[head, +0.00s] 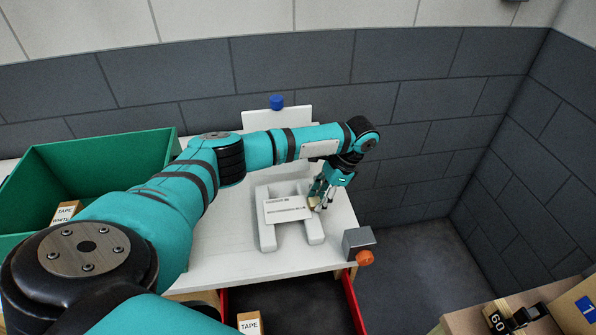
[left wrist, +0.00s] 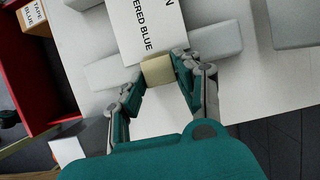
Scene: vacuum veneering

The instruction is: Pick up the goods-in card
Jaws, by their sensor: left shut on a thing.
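The goods-in card (head: 287,210) is white with printed lines and lies across a pale grey stand (head: 267,236) on the white table. In the left wrist view the card (left wrist: 148,28) shows part of its text, "ERED BLUE", and has a tan tab (left wrist: 158,71) at its near end. My left gripper (head: 318,201) is at the card's right end, with its fingers on both sides of the tab, shut on it. The grip also shows in the left wrist view. My right gripper is not in view.
A green bin (head: 100,160) with a tape box (head: 66,211) stands at the left. A grey block with an orange knob (head: 358,243) sits at the table's right front corner. A red-sided drawer (head: 354,302) holding a tape box (head: 249,322) is below the front edge.

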